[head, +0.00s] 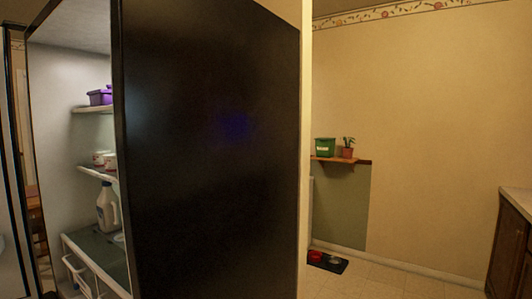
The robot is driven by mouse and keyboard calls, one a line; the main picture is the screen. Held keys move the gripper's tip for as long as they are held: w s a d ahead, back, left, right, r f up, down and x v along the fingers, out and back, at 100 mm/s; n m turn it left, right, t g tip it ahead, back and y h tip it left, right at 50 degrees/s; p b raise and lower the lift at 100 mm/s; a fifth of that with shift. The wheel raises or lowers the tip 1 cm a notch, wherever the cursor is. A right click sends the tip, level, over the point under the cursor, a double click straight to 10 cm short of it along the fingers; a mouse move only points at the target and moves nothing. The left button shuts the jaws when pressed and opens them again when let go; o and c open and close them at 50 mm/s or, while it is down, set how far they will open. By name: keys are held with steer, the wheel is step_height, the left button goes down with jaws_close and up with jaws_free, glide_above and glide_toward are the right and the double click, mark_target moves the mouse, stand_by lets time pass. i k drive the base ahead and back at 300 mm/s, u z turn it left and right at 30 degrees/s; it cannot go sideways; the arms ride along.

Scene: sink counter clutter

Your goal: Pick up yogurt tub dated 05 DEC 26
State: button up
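An open refrigerator is at the left of the head view. Two small white tubs with reddish marks stand on its middle shelf (97,172): one tub (98,158) at the left, and another tub (110,161) partly cut off by the black side panel. They may be yogurt tubs. Any dates on them are too small to read. My gripper is not in view.
The refrigerator's black side panel (205,160) fills the middle and hides part of the shelves. A purple container (100,97) is on the upper shelf, and a white jug (107,208) stands below. A wooden cabinet (512,245) is at the right. Tiled floor (400,285) shows.

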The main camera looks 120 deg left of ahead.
mark_target(98, 155)
steer(key=z, duration=5.45)
steer(key=i, duration=2.65)
steer(key=z, duration=1.75)
